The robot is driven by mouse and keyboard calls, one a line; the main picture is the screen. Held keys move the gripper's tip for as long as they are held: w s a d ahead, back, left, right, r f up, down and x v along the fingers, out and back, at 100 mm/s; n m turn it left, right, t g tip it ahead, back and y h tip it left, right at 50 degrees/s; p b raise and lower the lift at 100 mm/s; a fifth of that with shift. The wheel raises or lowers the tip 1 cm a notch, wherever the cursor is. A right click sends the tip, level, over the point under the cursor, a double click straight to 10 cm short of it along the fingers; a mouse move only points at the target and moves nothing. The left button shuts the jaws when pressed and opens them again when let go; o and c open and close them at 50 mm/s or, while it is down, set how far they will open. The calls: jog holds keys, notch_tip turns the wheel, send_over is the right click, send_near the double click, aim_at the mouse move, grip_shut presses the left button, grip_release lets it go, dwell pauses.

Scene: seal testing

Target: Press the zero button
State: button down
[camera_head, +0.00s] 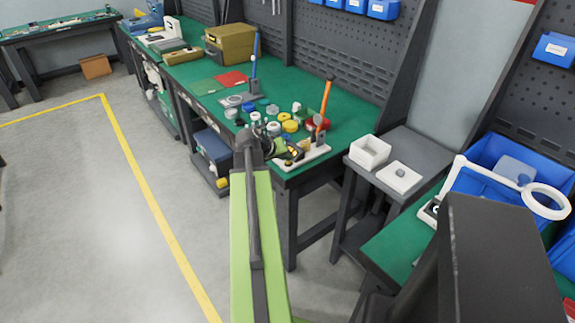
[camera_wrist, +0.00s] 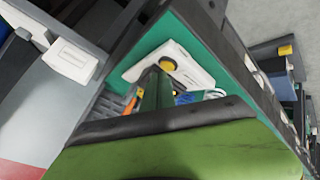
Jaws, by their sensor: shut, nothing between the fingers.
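A white, flat device (camera_head: 316,153) lies at the near right corner of the green workbench. It also shows in the wrist view (camera_wrist: 193,68), with a round yellow button-like part (camera_wrist: 168,64) on it. I cannot read any label, so I cannot tell whether this is the zero button. My gripper (camera_head: 290,152) is over the bench corner beside the device and hides part of it. In the wrist view my gripper (camera_wrist: 152,84) is shut and empty, its tips close to the yellow part. I cannot tell whether they touch it.
An orange-handled tool (camera_head: 325,100) stands upright just behind the device. Several caps and rings, including a yellow one (camera_head: 290,126), lie left of it. A blue upright tool (camera_head: 254,62) stands farther back. A white open box (camera_head: 370,150) is to the right. Floor at left is clear.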

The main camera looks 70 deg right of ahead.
aim_at(287, 164)
jog(key=shift+f+b, duration=0.35)
jog(key=shift+b, duration=0.05)
dwell(0.4)
jog(key=shift+r, duration=0.15)
jog(key=shift+r+p, duration=0.65)
jog(key=shift+p, duration=0.15)
notch_tip(287, 164, up, 5)
jog(key=p, duration=0.5)
jog(key=shift+r, duration=0.15)
dwell(0.4)
